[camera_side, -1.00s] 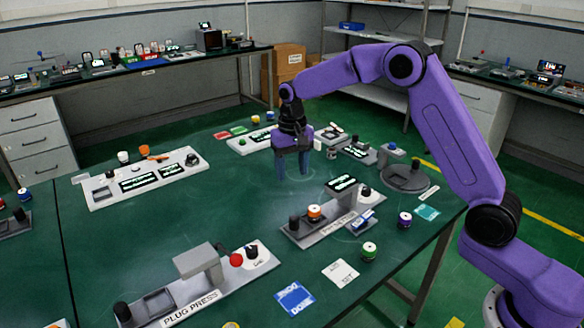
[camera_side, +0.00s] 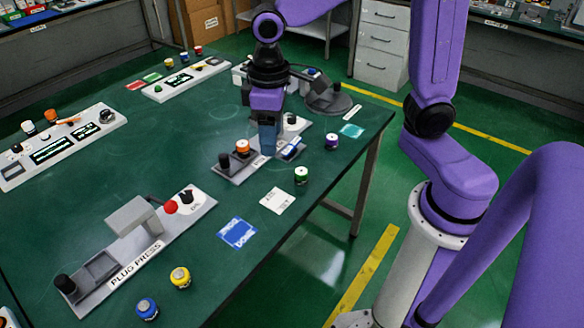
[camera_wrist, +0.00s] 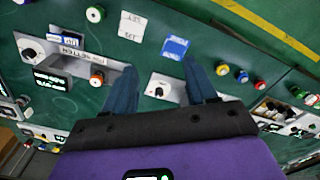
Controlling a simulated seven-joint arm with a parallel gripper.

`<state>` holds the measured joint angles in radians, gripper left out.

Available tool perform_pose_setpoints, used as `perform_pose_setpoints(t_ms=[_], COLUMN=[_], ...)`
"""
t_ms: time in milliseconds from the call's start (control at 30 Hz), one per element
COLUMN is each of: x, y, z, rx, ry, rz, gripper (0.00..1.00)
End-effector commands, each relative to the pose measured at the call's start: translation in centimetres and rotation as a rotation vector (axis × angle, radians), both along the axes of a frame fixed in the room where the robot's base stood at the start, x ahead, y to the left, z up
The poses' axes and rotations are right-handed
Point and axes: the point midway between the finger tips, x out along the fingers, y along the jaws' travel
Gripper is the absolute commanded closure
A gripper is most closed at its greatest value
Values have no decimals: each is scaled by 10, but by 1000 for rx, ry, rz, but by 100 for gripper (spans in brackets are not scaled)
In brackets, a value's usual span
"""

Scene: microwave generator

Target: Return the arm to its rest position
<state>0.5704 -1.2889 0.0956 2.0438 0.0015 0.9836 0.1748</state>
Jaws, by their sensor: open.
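My purple arm with its gripper (camera_side: 268,138) is over the right part of the green table (camera_side: 175,155) in the side view. Its blue fingers point down beside a small grey station (camera_side: 235,168) that carries an orange-and-white part (camera_side: 242,148). The fingers hide part of this station. In the wrist view the two fingers of my gripper (camera_wrist: 160,66) stand wide apart, with nothing held between them. Tabletop, and a white panel with a knob behind it, show through the gap. I cannot tell from the side view how high the fingertips are above the table.
The plug press (camera_side: 140,240) stands at the front left. A white panel station (camera_side: 60,145) is at the far left. Round parts, green (camera_side: 301,175) and purple (camera_side: 331,141), stand near the right edge. A blue card (camera_side: 237,233) lies near the front edge. Mid-table is clear.

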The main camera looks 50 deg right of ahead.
Motion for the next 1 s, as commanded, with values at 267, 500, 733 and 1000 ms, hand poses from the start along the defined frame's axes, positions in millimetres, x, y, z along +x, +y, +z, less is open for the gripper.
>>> perform_pose_setpoints(t_ms=[267, 500, 733, 1000], x=[-97, -156, -174, -174], y=[-29, -60, -71, -71], z=[-2, -11, -15, -15], rx=[5, 6, 8, 7], ry=[-7, -10, -11, -10], rz=[289, 488, 556, 556], gripper=[43, 43, 43, 43])
